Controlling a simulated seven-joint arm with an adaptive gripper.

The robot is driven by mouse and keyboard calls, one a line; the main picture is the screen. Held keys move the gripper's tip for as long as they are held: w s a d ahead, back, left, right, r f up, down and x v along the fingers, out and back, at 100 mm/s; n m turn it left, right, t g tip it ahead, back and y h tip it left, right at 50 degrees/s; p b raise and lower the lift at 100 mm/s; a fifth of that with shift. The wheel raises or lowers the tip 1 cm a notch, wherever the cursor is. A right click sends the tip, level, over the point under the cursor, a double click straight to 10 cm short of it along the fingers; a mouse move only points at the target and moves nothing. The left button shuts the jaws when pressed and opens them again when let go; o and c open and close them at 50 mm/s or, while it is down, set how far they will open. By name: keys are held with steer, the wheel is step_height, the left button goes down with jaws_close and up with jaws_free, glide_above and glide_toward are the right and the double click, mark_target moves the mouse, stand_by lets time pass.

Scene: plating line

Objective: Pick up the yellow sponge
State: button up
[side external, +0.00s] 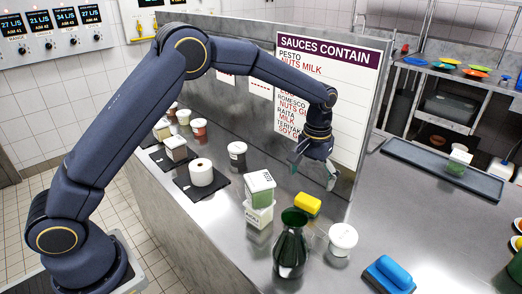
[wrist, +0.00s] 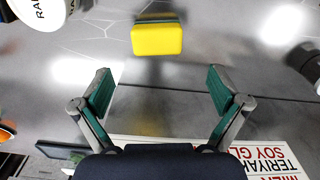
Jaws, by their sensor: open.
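The yellow sponge (side external: 307,205) lies on the steel counter, in front of the sauces sign and behind the dark green jug (side external: 291,243). In the wrist view the sponge (wrist: 157,39) sits at the top middle, ahead of the fingertips, with a thin dark green layer at its far edge. My gripper (side external: 314,172) is open and empty, above the counter and a little beyond the sponge, near the sign. In the wrist view my gripper (wrist: 160,85) shows its two green-padded fingers spread wide, apart from the sponge.
Stacked tubs (side external: 260,200) stand left of the sponge and a white-lidded tub (side external: 342,239) stands to its right. A blue sponge-like block (side external: 388,275) lies at the front right. The upright sauces sign (side external: 328,90) is close behind my gripper. Counter right of the sign is mostly clear.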

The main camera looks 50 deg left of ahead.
mark_target(309, 198)
steer(key=f, duration=0.7)
steer(key=shift+s+d+f, duration=0.1)
steer(key=shift+s+d, duration=0.1)
steer(key=shift+d, duration=0.05)
steer(key=c, duration=1)
steer(key=shift+c, duration=0.2)
